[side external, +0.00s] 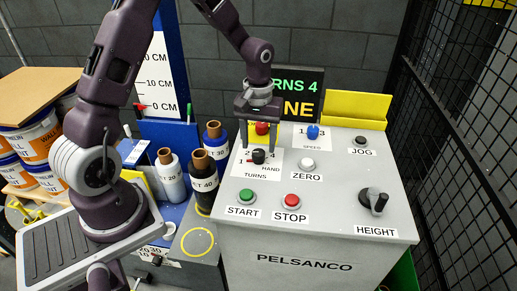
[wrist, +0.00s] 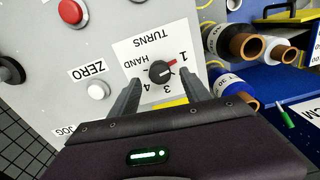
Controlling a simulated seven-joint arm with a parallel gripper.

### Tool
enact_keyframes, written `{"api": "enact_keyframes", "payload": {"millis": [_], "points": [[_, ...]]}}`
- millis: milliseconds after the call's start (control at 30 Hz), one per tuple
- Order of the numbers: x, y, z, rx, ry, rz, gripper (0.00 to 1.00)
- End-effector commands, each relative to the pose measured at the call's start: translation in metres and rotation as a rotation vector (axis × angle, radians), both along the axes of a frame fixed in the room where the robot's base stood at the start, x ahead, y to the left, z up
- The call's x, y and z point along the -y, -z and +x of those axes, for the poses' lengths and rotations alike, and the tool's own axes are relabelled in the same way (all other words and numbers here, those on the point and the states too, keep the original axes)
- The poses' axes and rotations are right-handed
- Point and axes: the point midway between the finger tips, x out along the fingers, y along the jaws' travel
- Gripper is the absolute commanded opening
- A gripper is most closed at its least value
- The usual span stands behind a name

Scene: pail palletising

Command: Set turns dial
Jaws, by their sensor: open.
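The TURNS dial (side external: 258,156) is a small black knob on a white label on the grey control panel. In the wrist view the dial (wrist: 160,72) has a red mark pointing toward the 1. The label also carries 3, 4 and HAND; the 2 is clear only in the side view. My gripper (side external: 261,144) points down over the dial. In the wrist view the fingers of my gripper (wrist: 163,82) are open, one on each side of the dial with gaps between. I cannot tell how far above the panel the tips are.
A display (side external: 303,92) behind the gripper shows "RNS 4", partly hidden. A red knob (side external: 262,128) and the blue SPEED knob (side external: 313,131) stand behind the dial. ZERO (side external: 307,164), START (side external: 246,196) and STOP (side external: 291,200) buttons are close by. Film rolls (side external: 204,176) stand left of the panel.

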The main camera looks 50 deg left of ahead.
Motion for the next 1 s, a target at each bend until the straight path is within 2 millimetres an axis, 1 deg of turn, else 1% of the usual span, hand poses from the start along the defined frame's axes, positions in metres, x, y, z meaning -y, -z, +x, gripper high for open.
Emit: {"api": "enact_keyframes", "payload": {"millis": [33,100,200,433,467,500,567,600,667,733,1000], "points": [[0.001,0.009,-0.001,-0.004,0.000,-0.002,0.55],[0.000,0.019,-0.001,-0.004,0.001,0.000,0.55],[0.001,0.027,-0.001,-0.001,0.001,0.000,0.55],[0.000,0.029,0.000,0.000,0.001,0.000,0.55],[0.000,0.029,0.000,0.000,0.001,0.000,0.53],[0.000,0.029,0.000,0.000,0.001,0.000,0.45],[0.000,0.029,0.000,0.000,0.002,0.000,0.34],[0.000,0.028,0.000,0.000,0.002,0.000,0.26],[0.000,0.028,0.000,0.000,0.002,0.000,0.14],[0.000,0.028,0.000,0.000,0.002,0.000,0.00],[0.000,0.028,-0.001,0.000,0.025,0.000,0.00]]}}
